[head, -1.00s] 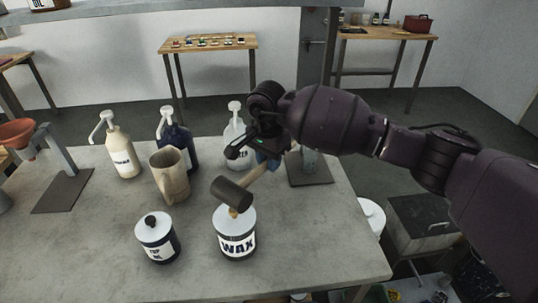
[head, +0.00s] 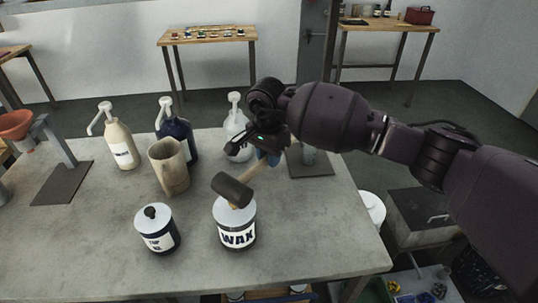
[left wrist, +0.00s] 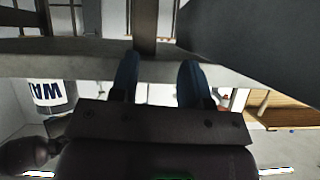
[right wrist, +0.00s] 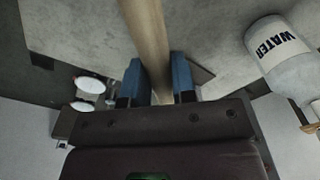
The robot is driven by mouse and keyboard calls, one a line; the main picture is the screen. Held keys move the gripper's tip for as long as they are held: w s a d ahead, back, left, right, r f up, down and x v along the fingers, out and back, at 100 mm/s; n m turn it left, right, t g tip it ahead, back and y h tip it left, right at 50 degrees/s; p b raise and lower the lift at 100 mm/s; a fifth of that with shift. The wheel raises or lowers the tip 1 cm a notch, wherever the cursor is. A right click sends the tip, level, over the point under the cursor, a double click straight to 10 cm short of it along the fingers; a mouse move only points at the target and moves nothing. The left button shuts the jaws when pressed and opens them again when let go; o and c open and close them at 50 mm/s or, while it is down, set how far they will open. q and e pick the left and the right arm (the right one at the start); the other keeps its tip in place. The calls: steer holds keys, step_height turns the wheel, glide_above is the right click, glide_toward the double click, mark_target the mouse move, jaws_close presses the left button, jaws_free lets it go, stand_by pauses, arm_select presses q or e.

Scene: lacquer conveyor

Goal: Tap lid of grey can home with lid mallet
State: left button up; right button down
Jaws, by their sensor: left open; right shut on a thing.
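The lid mallet (head: 232,190) has a dark cylindrical head and a pale wooden handle. My right gripper (head: 268,156) is shut on its handle (right wrist: 150,45), with blue fingers on either side. The mallet head is over the back of the light grey lid of the can labelled WAX (head: 235,234). It partly hides the lid's knob, and I cannot tell whether it touches. A second can with a black knob (head: 157,231) stands left of it. My left gripper (left wrist: 158,82) is open and empty in the left wrist view; it is outside the head view.
Behind the cans on the grey table (head: 90,240) stand a beige jug (head: 169,170), a cream pump bottle (head: 119,145), a dark blue pump bottle (head: 178,138) and a clear water bottle (head: 236,135). A funnel stand (head: 60,150) is at the left. The front left table is clear.

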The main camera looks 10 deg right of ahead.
steer(key=shift+f, duration=0.2)
steer(key=shift+f+b, duration=0.35)
steer(key=shift+b, duration=0.15)
stand_by(0.7)
steer(key=shift+r+p, duration=0.65)
steer(key=shift+r, duration=0.95)
steer(key=shift+r+p, duration=0.85)
steer(key=shift+r, duration=1.6)
